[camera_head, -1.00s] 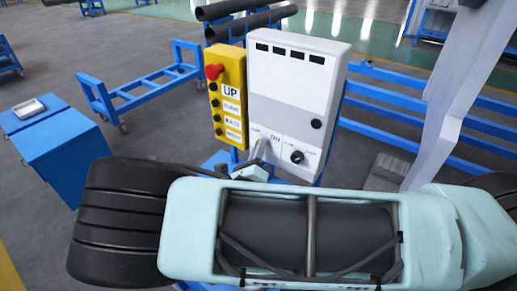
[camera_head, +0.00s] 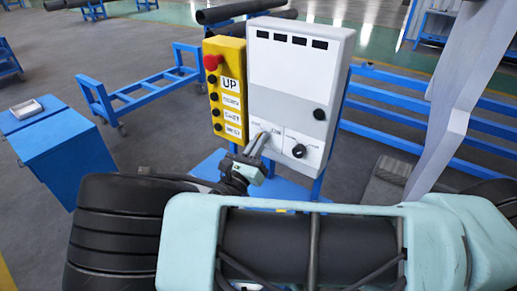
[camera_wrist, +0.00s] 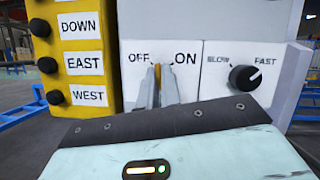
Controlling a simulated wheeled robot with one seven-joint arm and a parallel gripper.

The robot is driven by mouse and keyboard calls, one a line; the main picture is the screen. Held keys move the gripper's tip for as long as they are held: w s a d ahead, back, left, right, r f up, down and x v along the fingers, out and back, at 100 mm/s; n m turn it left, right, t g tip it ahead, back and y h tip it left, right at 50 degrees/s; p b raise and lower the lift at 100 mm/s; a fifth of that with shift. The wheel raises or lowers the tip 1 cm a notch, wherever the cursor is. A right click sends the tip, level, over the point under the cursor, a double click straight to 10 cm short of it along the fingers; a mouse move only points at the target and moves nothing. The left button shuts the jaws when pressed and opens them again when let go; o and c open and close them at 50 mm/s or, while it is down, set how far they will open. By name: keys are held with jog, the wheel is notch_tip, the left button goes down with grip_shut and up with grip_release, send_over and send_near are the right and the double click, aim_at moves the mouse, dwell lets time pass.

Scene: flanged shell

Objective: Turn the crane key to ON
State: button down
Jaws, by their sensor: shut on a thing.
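The crane key (camera_wrist: 158,73) is a thin brownish piece on the white control box (camera_head: 290,75), standing between the OFF and ON labels in the wrist view. It looks roughly upright there, and its base is hidden by my fingers. My gripper (camera_wrist: 157,90) is shut on the key, with a grey finger on each side. In the head view my gripper (camera_head: 261,137) reaches the lower left of the box front, and the key cannot be made out there. The ON label (camera_wrist: 185,59) is just right of the fingers and the OFF label (camera_wrist: 138,57) just left.
A black SLOW/FAST knob (camera_wrist: 244,78) is to the right of the key. A yellow button panel (camera_head: 226,90) with a red button (camera_head: 213,62) adjoins the box on the left. A blue cabinet (camera_head: 45,150) and blue rails (camera_head: 390,95) stand around on grey floor.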

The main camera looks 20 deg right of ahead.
jog(key=m+g+h+b, duration=0.1)
jog(key=m+g, duration=0.1)
jog(key=m, duration=0.3)
jog(key=m+g+h+b, duration=0.1)
jog(key=m+g+b, duration=0.1)
jog(key=m, duration=0.3)
jog(key=m+g+b, duration=0.2)
jog(key=m+g, duration=0.1)
jog(key=m, duration=0.3)
jog(key=shift+w+a+h, duration=0.2)
jog(key=shift+h, duration=0.2)
jog(key=shift+m+g+b, duration=0.3)
jog(key=shift+g, duration=0.1)
jog(key=c, duration=1.6)
grip_release()
jog(key=b+v, duration=0.5)
jog(key=v, duration=1.2)
jog(key=shift+a+b, duration=0.2)
jog(key=shift+b, duration=0.1)
